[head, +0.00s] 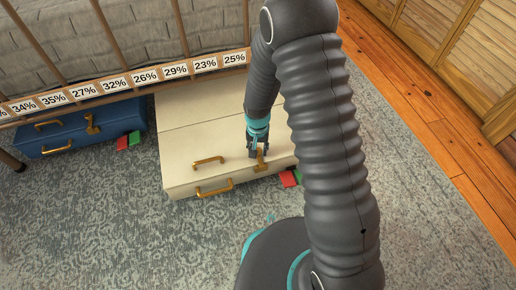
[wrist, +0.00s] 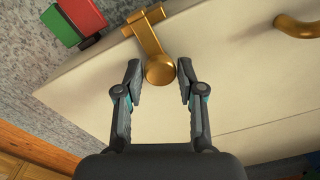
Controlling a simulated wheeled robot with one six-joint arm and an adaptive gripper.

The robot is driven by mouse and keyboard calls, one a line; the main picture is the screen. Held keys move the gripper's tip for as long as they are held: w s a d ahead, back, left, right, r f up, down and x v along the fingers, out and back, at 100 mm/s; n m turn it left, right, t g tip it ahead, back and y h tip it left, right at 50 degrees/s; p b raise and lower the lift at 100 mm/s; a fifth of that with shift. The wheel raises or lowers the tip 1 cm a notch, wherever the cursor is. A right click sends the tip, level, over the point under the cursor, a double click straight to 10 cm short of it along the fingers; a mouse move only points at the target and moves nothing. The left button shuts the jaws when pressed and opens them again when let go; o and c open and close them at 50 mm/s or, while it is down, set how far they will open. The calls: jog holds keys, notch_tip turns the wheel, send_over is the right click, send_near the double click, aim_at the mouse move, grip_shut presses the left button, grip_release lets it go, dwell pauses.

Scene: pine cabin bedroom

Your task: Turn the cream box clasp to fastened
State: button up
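The cream box (head: 190,145) lies on the rug, partly under the bed. Its brass clasp (head: 261,160) is at the front edge of the lid, right of a brass handle. In the wrist view the clasp arm (wrist: 148,38) runs from a crossbar at the box edge to a round knob (wrist: 160,70) over the cream lid. My gripper (wrist: 160,74) is open, one finger on each side of the knob, with small gaps visible on both sides. In the head view my gripper (head: 258,146) is at the clasp and partly hides it.
A red tab (head: 288,179) and a green tab (wrist: 60,27) are beside the cream box near the clasp. A blue box (head: 70,128) with its own brass clasp lies to the left. The bed rail (head: 150,82) with percent labels runs above both boxes. Rug (head: 120,235) is clear in front.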

jog(key=shift+o, duration=1.1)
jog(key=shift+r, duration=0.1)
notch_tip(320, 180, up, 12)
notch_tip(320, 180, up, 20)
jog(key=f+n+p, duration=0.1)
jog(key=n+p, duration=0.2)
jog(key=p, duration=0.1)
send_over(261, 165)
jog(key=s+d, duration=0.8)
jog(key=s, duration=0.2)
jog(key=s+d+r+t+p, duration=0.2)
jog(key=s+r, duration=0.2)
jog(key=r, duration=0.3)
jog(key=s+d+r+m+t+p, duration=0.1)
jog(key=s+d+r+t+p, duration=0.1)
jog(key=r, duration=0.6)
jog(key=shift+s+d+r+m+t+p, duration=0.25)
jog(key=shift+s+d+m+t+p, duration=0.05)
jog(key=shift+s+d+t, duration=0.55)
